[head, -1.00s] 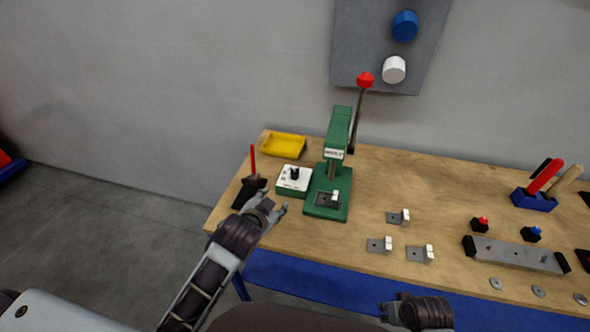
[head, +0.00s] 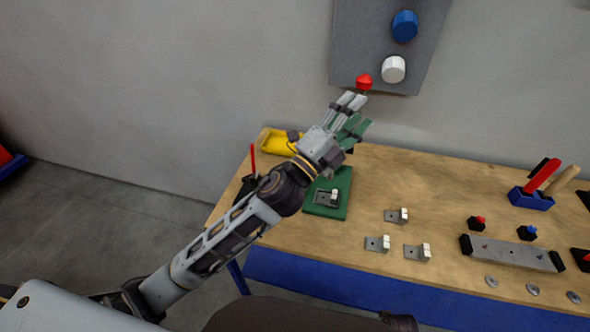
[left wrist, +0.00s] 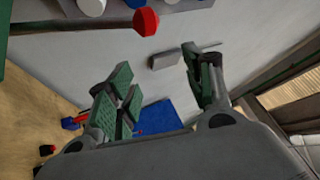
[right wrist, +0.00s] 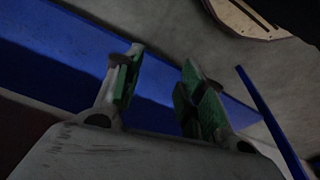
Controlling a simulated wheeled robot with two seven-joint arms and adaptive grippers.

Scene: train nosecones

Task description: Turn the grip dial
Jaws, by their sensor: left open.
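The small white-topped box with a black dial, seen earlier beside the green press, is now hidden behind my left arm in the head view. The green press base (head: 341,205) shows; its upper part is mostly covered by my left gripper. My left gripper (head: 358,111) is open and empty, above the press and just below the lever's red knob (head: 364,82). In the left wrist view its fingers (left wrist: 163,85) are spread, with the red knob (left wrist: 146,22) above and left of them. My right gripper (right wrist: 162,72) is open and empty near the blue bench front (right wrist: 60,55).
A grey wall panel carries a blue knob (head: 404,26) and a white knob (head: 393,69). A yellow tray (head: 278,142) lies behind my left arm. Brackets (head: 378,243), a grey bar fixture (head: 513,252) and a blue tool holder (head: 532,198) stand to the right on the wooden bench (head: 430,180).

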